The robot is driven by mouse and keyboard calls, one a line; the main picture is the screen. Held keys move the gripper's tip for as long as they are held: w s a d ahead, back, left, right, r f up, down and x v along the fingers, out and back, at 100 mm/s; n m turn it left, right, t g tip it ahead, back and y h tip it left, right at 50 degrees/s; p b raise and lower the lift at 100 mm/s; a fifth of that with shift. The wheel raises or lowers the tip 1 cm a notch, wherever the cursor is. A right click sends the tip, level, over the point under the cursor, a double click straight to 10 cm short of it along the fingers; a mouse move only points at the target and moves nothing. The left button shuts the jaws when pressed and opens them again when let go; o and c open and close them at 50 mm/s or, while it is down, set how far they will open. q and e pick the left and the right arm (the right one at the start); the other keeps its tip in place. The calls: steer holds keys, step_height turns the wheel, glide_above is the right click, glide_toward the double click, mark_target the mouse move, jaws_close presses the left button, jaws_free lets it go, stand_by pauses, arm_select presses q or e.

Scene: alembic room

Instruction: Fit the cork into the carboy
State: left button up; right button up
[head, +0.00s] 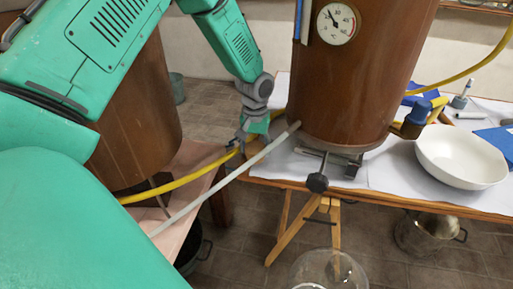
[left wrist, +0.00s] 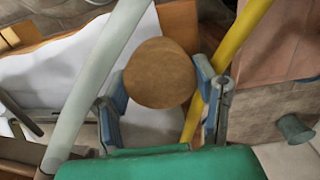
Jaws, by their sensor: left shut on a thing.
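The cork (left wrist: 160,73) shows in the left wrist view as a round brown disc between the fingers of my left gripper (left wrist: 158,84), which is shut on it. In the head view my left gripper (head: 246,136) hangs beside the yellow hose, left of the copper vessel on the table; the cork is hard to make out there. A clear glass vessel (head: 328,274), which looks like the carboy, stands low at the bottom edge of the head view, cut off by the frame. My gripper is above and to the left of it, well apart. My right gripper is not in view.
A copper vessel (head: 352,85) with a dial stands on the table (head: 400,175). A pale pipe (head: 222,182) and a yellow hose (head: 175,184) cross in front. A white bowl (head: 462,156) sits at right.

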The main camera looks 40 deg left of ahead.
arm_select(q)
steer(key=shift+r+p, duration=1.1)
steer(key=shift+r, duration=0.15)
